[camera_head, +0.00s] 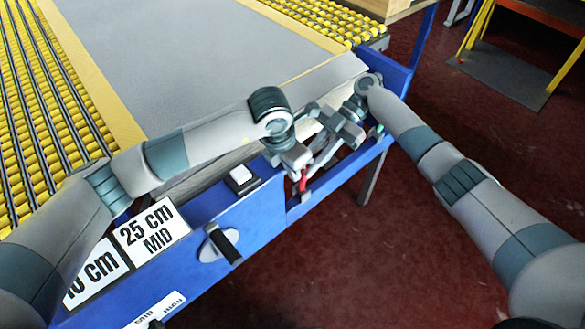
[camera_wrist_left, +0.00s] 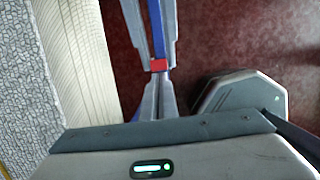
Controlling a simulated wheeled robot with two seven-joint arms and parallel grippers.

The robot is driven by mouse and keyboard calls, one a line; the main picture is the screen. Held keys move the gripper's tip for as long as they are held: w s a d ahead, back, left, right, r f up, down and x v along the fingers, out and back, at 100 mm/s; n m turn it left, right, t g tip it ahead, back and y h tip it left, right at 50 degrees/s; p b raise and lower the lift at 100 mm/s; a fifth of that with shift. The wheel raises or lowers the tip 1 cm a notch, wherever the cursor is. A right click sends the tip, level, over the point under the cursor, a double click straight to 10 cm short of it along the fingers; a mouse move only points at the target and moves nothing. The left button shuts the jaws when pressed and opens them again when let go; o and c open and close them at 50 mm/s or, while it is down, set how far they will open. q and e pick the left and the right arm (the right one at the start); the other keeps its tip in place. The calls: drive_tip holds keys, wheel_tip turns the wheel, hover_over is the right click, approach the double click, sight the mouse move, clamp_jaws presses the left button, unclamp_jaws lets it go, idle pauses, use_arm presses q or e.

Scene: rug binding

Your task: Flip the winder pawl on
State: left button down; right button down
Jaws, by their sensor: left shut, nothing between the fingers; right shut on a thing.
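A small red part (camera_head: 302,181), which may be the winder pawl, shows at the front of the blue frame, right of centre. It also shows as a red block (camera_wrist_left: 158,65) in the left wrist view, in line with the grey fingers. My left gripper (camera_head: 298,172) is shut, close beside the red part; whether it touches is unclear. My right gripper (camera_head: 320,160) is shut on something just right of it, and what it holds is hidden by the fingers. The pawl's position cannot be made out.
The blue frame (camera_head: 262,212) carries a white-topped button box (camera_head: 241,178), a black-handled knob (camera_head: 222,243) and a "25 cm MID" label (camera_head: 152,238). A grey rug (camera_head: 185,60) lies behind, beside yellow rollers (camera_head: 45,110). Dark red floor (camera_head: 400,250) is open in front.

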drive_tip(key=shift+w+r, duration=0.1)
use_arm(q)
drive_tip(key=shift+w+d+r, duration=0.2)
drive_tip(key=shift+w+d, duration=0.3)
drive_tip(key=shift+d, duration=0.15)
use_arm(e)
drive_tip(key=shift+a, duration=0.2)
drive_tip(key=shift+s, duration=0.2)
drive_tip(key=c, duration=1.6)
unclamp_jaws()
use_arm(q)
drive_tip(key=shift+d, duration=0.25)
drive_tip(key=shift+r, duration=0.1)
drive_tip(key=shift+a+f, duration=0.25)
drive_tip(key=shift+a, duration=0.05)
use_arm(e)
drive_tip(key=v, duration=1.3)
drive_tip(key=shift+d+f, duration=0.25)
drive_tip(key=shift+f, duration=0.15)
